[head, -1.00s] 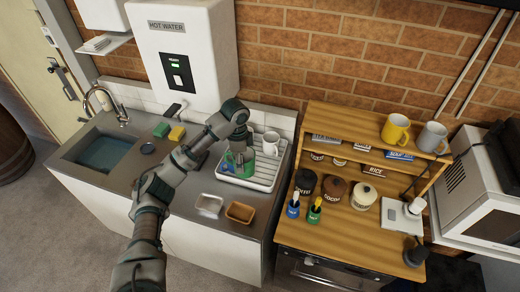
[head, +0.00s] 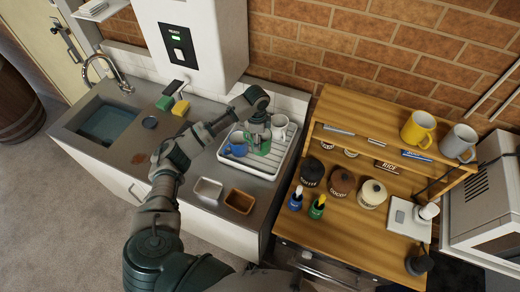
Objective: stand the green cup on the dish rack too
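The green cup (head: 263,150) is at the white dish rack (head: 284,166), partly hidden by my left gripper (head: 257,139). The gripper points down right at the cup, its fingers overlapping it. I cannot tell whether they are closed on it or whether the cup rests fully on the rack. A blue cup (head: 236,147) stands just left of it on the rack, and a white cup (head: 280,127) stands behind it to the right. My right gripper is not in view.
A sink (head: 108,124), a yellow sponge (head: 181,107) and a green one (head: 165,103) are left. A white tub (head: 207,190) and a brown tub (head: 240,201) sit in front. A wooden shelf unit (head: 330,235) with jars, a yellow mug (head: 418,129) and a grey mug (head: 458,143) stands right.

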